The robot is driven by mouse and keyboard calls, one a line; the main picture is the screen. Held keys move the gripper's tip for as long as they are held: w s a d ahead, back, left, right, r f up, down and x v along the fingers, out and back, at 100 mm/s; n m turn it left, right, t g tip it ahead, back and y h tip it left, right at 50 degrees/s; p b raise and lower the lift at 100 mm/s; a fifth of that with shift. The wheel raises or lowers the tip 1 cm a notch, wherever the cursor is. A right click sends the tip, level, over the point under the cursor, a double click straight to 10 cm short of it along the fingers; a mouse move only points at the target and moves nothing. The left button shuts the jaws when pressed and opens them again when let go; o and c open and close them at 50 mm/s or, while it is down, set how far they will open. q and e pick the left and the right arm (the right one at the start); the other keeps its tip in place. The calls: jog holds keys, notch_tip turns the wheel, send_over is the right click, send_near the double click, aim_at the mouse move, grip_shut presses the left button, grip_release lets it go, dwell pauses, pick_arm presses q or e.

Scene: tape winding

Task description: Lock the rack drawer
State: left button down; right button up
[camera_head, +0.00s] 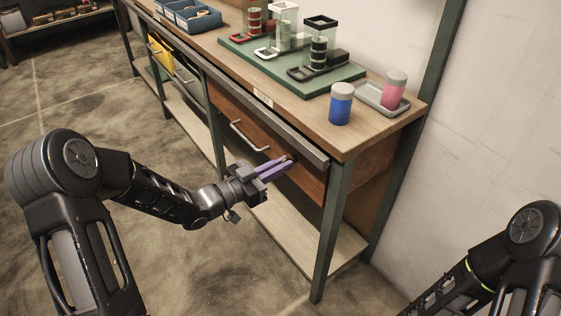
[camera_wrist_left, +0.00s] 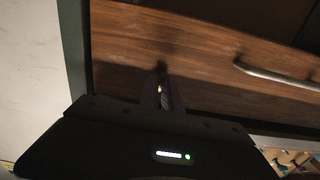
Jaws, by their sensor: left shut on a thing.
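The rack drawer (camera_head: 224,106) has a brown wooden front with a metal bar handle (camera_head: 249,137) and sits under the worktop, looking closed. Its front also fills much of the left wrist view (camera_wrist_left: 205,58). My left gripper (camera_head: 288,161), with purple fingers, is at the drawer front to the right of the handle. It is shut on a small brass-coloured thing (camera_wrist_left: 159,88), perhaps a key, mostly hidden between the fingertips. The lock itself is hidden behind the fingers. My right arm shows at the lower right of the head view, but its gripper is out of view.
On the worktop (camera_head: 280,107) stand a blue jar (camera_head: 340,104), a grey tray (camera_head: 371,96) with a pink jar (camera_head: 394,90), and a green mat (camera_head: 330,87) with small stands. A green table leg (camera_head: 331,235) is right of my left gripper. A lower shelf (camera_head: 290,226) is clear.

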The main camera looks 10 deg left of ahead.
dwell(0.3)
pick_arm(q)
jog(key=c, duration=1.6)
grip_release()
jog(key=shift+o, duration=0.2)
jog(key=p+v, duration=0.1)
jog(key=v, duration=0.6)
jog(key=shift+s+a, duration=0.25)
jog(key=shift+s, duration=0.05)
